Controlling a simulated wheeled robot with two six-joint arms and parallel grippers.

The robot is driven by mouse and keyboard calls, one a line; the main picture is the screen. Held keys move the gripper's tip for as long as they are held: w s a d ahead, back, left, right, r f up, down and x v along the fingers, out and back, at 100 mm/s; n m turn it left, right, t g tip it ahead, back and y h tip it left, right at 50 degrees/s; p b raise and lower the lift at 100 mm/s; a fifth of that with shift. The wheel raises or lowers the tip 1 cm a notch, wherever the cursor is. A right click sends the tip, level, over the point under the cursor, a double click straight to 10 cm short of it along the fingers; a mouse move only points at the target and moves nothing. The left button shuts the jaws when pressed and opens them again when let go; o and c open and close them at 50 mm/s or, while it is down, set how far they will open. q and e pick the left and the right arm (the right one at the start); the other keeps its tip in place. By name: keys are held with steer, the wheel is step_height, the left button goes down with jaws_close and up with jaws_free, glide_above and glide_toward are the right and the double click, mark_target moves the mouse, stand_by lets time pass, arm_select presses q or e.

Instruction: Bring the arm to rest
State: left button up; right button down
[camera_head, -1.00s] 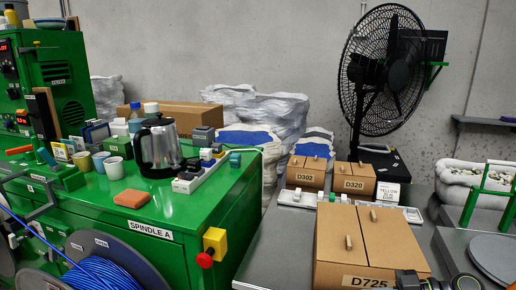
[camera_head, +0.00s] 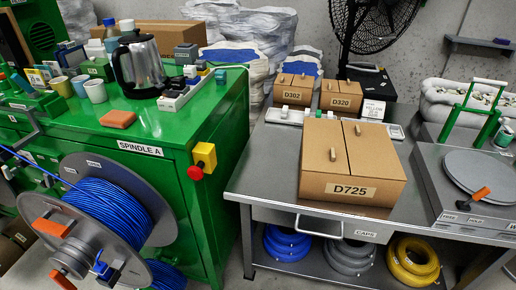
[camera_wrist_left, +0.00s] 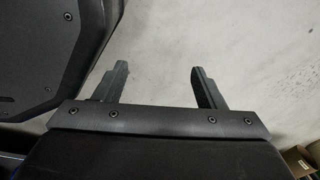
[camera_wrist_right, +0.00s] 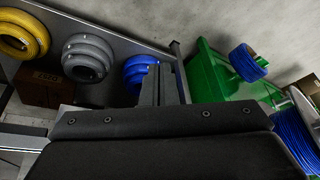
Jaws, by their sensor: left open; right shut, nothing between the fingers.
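My left gripper (camera_wrist_left: 152,82) shows in the left wrist view with its two fingers wide apart and nothing between them. Bare grey floor lies beyond the fingertips. My right gripper (camera_wrist_right: 160,82) shows in the right wrist view with its fingers together and empty. Behind its fingertips are a blue cable coil (camera_wrist_right: 137,70) and the steel bench's leg; the fingers appear apart from both. Neither gripper can be made out in the head view.
A green cabinet (camera_head: 218,125) carries a blue cable spool (camera_head: 105,208) at its front. A steel bench (camera_head: 262,178) holds the D725 carton (camera_head: 340,188), smaller cartons and a turntable (camera_head: 482,176). Grey (camera_head: 348,257) and yellow (camera_head: 413,262) coils lie on its lower shelf.

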steer(key=s+d+r+m+h, duration=0.3)
steer(key=s+d+m+h, duration=0.1)
steer(key=s, duration=0.2)
step_height(320, 180, down, 22)
steer(key=d+g+p, duration=0.1)
steer(key=d+p, duration=0.1)
steer(key=p, duration=0.2)
arm_select(q)
step_height(320, 180, up, 6)
steer(key=p, duration=0.3)
steer(key=shift+s+d+r, duration=0.15)
steer(key=shift+s+r, duration=0.05)
steer(key=shift+s, duration=0.05)
arm_select(e)
steer(key=s+a+f+g+y, duration=0.1)
steer(key=s+f, duration=1)
steer(key=s, duration=0.4)
steer(key=shift+a+f+g, duration=0.3)
steer(key=shift+a+f, duration=0.05)
steer(key=shift+a, duration=0.05)
